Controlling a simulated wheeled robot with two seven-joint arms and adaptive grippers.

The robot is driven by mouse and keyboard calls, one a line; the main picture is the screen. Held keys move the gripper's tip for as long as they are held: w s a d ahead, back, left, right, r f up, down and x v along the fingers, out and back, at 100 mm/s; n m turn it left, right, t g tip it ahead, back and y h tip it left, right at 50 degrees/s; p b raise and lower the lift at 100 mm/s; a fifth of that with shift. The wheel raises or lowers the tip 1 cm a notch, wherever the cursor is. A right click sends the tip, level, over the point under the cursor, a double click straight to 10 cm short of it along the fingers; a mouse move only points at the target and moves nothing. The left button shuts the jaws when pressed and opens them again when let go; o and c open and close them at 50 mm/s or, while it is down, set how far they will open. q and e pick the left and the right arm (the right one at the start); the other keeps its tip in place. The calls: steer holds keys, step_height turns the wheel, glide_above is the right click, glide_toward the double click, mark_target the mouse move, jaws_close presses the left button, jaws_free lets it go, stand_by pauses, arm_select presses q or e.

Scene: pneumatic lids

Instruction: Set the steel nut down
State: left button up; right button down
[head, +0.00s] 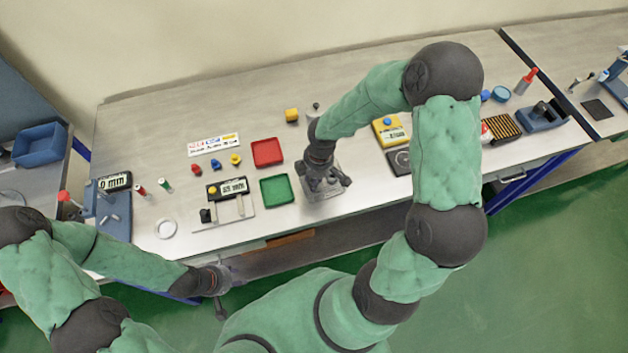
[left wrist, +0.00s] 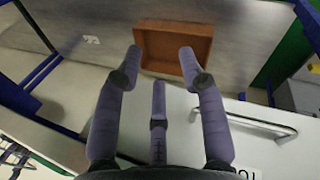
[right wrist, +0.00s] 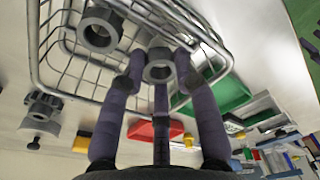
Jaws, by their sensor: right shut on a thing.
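My right gripper (head: 325,181) is low over a wire basket (right wrist: 48,62) at the table's front middle, partly hiding it in the head view. In the right wrist view, the right gripper (right wrist: 159,65) is shut on a grey steel nut (right wrist: 160,72), a thick ring with a round hole. The nut shows against the basket; I cannot tell whether it touches the wires. A second grey ring-shaped part (right wrist: 100,29) shows within the basket outline. My left gripper (head: 222,300) is in front of the table edge. In the left wrist view it (left wrist: 160,65) is open and empty.
A green tray (head: 277,190) and a red tray (head: 267,152) lie left of the basket. A grey toothed part (right wrist: 42,106) stands beside the basket. An orange-brown box (left wrist: 175,48) is below the left gripper.

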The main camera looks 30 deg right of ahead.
steer(key=shift+f, duration=0.25)
steer(key=shift+f, duration=0.2)
steer(key=c, duration=0.9)
jaws_free()
steer(key=shift+r, duration=0.15)
steer(key=shift+r, duration=0.4)
steer(key=r+p, duration=0.1)
steer(key=r, duration=0.6)
steer(key=d+r+p, duration=0.1)
steer(key=r, duration=0.3)
steer(key=shift+s+r+p, duration=0.15)
steer(key=shift+s+p, duration=0.15)
